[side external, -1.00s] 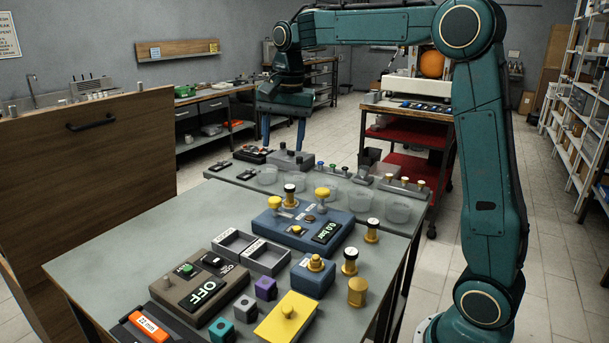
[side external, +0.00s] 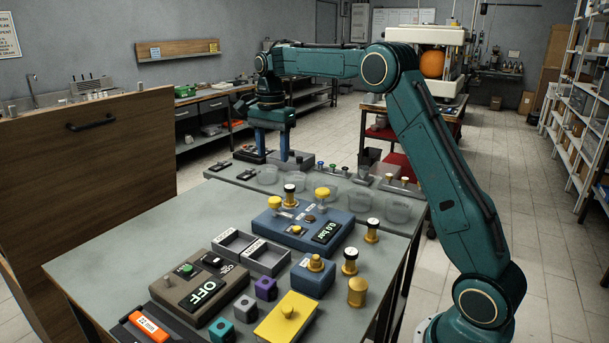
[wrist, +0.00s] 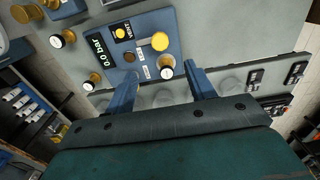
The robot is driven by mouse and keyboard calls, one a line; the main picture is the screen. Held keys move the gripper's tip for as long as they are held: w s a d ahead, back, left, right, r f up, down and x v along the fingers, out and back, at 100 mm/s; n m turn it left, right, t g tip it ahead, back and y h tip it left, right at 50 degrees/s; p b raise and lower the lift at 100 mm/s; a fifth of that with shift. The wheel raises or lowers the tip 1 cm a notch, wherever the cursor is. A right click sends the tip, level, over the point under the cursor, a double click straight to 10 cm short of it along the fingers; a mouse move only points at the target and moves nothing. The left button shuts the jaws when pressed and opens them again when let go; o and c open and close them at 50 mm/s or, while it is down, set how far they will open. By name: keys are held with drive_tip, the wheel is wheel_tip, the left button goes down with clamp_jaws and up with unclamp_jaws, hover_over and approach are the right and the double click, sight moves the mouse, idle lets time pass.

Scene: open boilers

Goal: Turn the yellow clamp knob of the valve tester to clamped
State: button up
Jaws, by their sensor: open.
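The valve tester (side external: 268,225) is a blue box with a "0.0 bar" display (side external: 327,232). It carries a large yellow knob at its left (side external: 275,202), another yellow knob at its far right (side external: 322,193) and a small yellow button (side external: 297,230). I cannot read which knob is labelled clamp. A black valve with a white top (side external: 290,189) stands upright between the large knobs. In the wrist view the left knob (wrist: 160,41) shows near the valve (wrist: 166,72). My gripper (side external: 271,154) is open and empty, pointing down beyond the tester, above the table's far part.
Clear cups (side external: 397,208) and small parts line the table's far edge. A grey divided tray (side external: 250,250), a brown box reading OFF (side external: 200,290), a blue block with a brass knob (side external: 314,275) and a yellow block (side external: 287,318) stand nearer. The table's left side is clear.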

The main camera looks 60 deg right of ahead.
sight(275, 199)
wheel_tip(275, 199, down, 14)
drive_tip(key=shift+r, duration=0.25)
idle(0.5)
drive_tip(key=c, duration=1)
